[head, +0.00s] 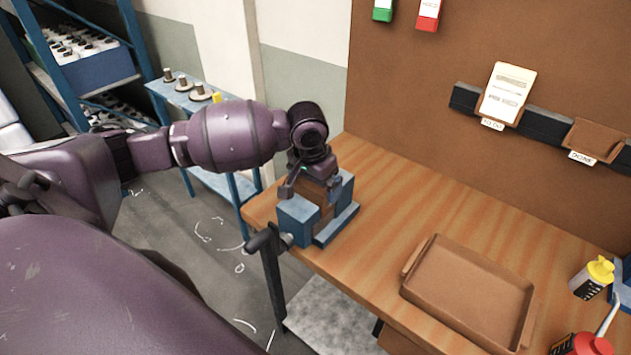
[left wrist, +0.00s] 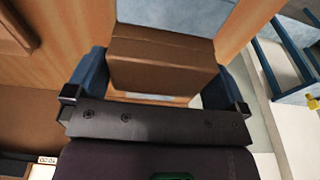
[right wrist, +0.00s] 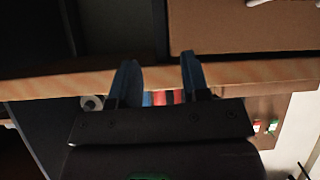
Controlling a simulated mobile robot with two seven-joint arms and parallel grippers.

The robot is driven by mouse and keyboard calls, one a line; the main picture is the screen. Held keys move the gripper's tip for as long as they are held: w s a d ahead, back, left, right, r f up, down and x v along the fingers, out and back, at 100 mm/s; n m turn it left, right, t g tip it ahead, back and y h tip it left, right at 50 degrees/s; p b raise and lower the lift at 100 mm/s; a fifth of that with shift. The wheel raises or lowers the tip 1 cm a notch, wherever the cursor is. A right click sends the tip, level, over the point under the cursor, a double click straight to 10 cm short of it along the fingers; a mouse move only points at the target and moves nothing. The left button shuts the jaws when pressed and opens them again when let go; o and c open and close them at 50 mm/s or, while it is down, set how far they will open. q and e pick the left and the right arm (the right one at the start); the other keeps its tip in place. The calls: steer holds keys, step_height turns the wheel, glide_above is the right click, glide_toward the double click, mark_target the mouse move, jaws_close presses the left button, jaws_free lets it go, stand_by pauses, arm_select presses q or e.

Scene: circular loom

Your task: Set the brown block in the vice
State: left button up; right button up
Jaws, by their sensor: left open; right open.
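The blue vice (head: 297,212) is mounted at the near left corner of the wooden bench, with a dark handle hanging in front. The brown block (head: 325,207) shows between its blue jaws, under my left gripper (head: 309,184). In the left wrist view the brown block (left wrist: 163,62) lies between the widely spread fingers of my left gripper (left wrist: 155,85), which is open. Whether the block rests fully on the vice's bed is hidden. My right gripper (right wrist: 159,68) is open and empty near a wooden edge in the right wrist view; it is out of the head view.
An empty brown tray (head: 468,293) sits on the bench, with a yellow-capped bottle (head: 592,278) and a red-topped can (head: 592,343) at the right. A brown board with a dark rail (head: 540,125) stands behind. A blue side table (head: 190,98) stands left.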

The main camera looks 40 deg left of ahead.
arm_select(q)
step_height(320, 180, up, 11)
steer(key=s, duration=0.1)
steer(key=shift+s+f+b, duration=0.15)
steer(key=shift+s+b, duration=0.15)
stand_by(0.6)
